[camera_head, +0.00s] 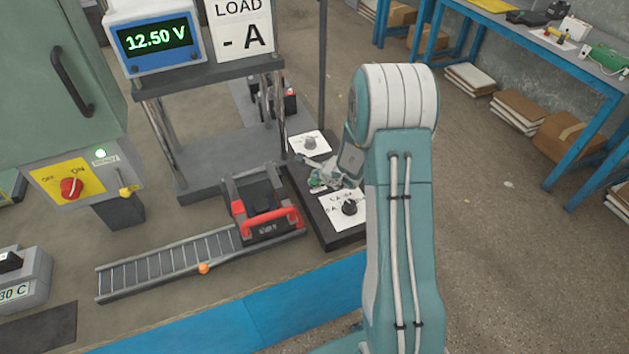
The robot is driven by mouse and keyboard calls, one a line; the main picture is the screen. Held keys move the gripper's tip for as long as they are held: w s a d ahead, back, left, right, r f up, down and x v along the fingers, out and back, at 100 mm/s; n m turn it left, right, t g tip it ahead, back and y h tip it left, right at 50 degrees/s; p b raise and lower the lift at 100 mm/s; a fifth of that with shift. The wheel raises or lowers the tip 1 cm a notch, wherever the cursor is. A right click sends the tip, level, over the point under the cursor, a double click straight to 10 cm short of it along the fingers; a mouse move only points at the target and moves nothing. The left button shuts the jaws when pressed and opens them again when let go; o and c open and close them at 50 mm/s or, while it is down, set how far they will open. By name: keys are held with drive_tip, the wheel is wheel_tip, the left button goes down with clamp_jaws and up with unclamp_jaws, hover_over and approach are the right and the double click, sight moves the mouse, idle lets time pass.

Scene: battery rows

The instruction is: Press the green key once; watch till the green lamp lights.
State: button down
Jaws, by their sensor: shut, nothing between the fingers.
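The green key (315,184) shows only in part on the dark panel, under and beside my gripper. My gripper (306,162) is shut and empty, at the key between two white labelled plates; I cannot tell whether it touches the key. A small green lamp (101,153) glows on the front of the grey-green cabinet at the left, above a yellow OFF/ON plate. No other green lamp can be made out.
A black knob (349,207) stands on the plate in front of the key. A battery with a red handle (270,223) sits left of the panel on a roller track (165,264).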

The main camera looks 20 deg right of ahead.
drive_tip(key=shift+f, duration=0.3)
drive_tip(key=shift+f, duration=0.4)
idle(0.6)
drive_tip(key=shift+r, duration=0.8)
drive_tip(key=shift+r, duration=2.5)
